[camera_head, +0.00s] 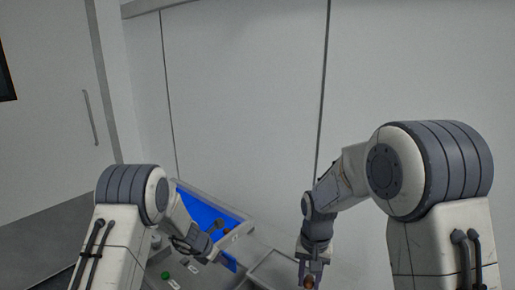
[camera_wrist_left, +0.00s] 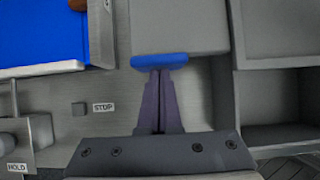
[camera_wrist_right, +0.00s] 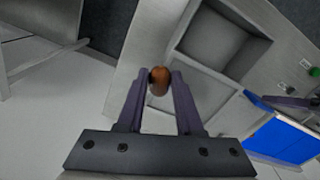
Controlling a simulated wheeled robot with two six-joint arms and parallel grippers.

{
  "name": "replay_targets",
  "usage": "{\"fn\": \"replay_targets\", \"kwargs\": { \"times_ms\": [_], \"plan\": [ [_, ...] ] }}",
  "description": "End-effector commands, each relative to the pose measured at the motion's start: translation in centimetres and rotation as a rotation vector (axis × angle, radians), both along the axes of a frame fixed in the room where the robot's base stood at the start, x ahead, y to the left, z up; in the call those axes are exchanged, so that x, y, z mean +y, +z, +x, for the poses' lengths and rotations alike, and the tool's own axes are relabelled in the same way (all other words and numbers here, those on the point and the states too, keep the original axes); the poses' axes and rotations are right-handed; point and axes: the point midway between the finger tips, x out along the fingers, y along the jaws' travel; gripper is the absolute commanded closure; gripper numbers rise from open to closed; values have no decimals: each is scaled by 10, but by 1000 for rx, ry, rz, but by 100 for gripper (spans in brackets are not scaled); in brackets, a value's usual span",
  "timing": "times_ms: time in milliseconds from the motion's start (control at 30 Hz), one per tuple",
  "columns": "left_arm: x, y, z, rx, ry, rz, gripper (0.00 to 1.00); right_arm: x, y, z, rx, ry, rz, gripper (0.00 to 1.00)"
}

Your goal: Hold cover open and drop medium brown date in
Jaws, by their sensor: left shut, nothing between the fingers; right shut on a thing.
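My right gripper (camera_head: 310,279) is shut on a brown date (camera_head: 309,284). In the right wrist view the date (camera_wrist_right: 159,82) sits between the fingertips, held in the air near an open compartment (camera_wrist_right: 265,45). My left gripper (camera_wrist_left: 159,72) is shut with nothing between its fingers. Its tips meet a blue strip (camera_wrist_left: 160,60) at the edge of a flat grey panel (camera_wrist_left: 180,25), which looks like the cover. I cannot tell whether they press on it or how far the panel is raised.
A blue belt (camera_head: 200,208) lies at the back left with a brown date (camera_head: 227,231) near its end. Beside it are a green button (camera_head: 165,275) and a STOP label (camera_wrist_left: 103,107). Walled open compartments (camera_wrist_left: 280,125) lie right of the panel in the left wrist view.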

Motion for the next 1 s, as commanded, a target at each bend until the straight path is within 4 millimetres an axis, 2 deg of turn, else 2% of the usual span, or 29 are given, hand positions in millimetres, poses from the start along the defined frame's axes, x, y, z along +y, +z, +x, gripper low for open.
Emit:
{"fn": "replay_targets", "kwargs": {
  "times_ms": [33, 200, 567, 800, 1000],
  "plan": [
    [0, 1, 1, -2, 1, -1, 100, 15, -1, 0, 1, 8, 0, 92],
    [0, 1, 1, -2, 1, -1, 100, 58, -3, 0, 1, 8, -1, 92],
    [0, 1, 1, -2, 1, -1, 100, 137, -7, 1, 0, 5, 0, 92],
    [0, 1, 1, -2, 1, -1, 100, 132, -53, 1, 5, -1, -3, 92],
    [0, 1, 1, -2, 1, -1, 100, 132, -73, 1, 1, -1, -1, 92]
  ]
}}
